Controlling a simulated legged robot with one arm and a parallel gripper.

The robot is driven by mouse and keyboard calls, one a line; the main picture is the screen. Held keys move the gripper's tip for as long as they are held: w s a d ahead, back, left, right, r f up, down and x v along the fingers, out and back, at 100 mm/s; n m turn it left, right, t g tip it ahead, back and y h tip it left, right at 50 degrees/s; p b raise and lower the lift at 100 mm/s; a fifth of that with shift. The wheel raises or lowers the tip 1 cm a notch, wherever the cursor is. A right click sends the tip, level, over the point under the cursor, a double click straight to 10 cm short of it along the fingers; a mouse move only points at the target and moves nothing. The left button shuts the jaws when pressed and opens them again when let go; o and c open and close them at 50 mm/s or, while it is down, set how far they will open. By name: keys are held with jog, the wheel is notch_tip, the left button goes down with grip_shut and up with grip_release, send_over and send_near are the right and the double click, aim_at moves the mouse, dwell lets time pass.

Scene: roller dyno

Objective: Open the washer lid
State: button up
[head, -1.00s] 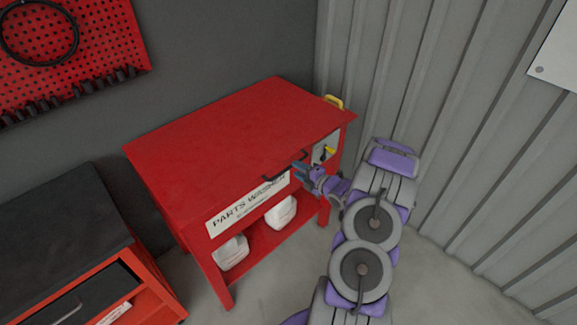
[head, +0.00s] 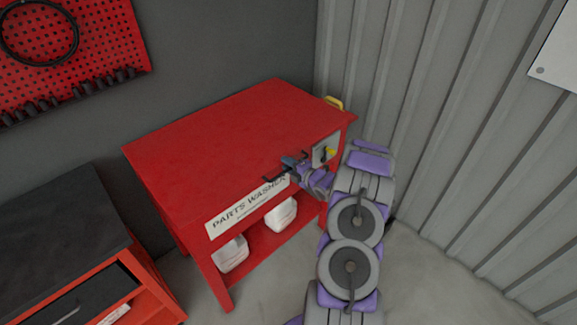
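The red parts washer (head: 215,265) stands against the dark wall, with a "PARTS WASHER" label on its front. Its flat red lid (head: 220,130) lies down, closed.
White jugs (head: 281,214) stand on the washer's lower shelf. A panel with a yellow knob (head: 328,152) is on its front right. A red cabinet with a black top (head: 55,235) stands at left. A corrugated wall (head: 450,130) closes off the right.

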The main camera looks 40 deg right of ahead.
jog(key=shift+s+a+f, duration=0.1)
jog(key=shift+s+f, duration=0.05)
jog(key=shift+f, duration=0.15)
grip_shut()
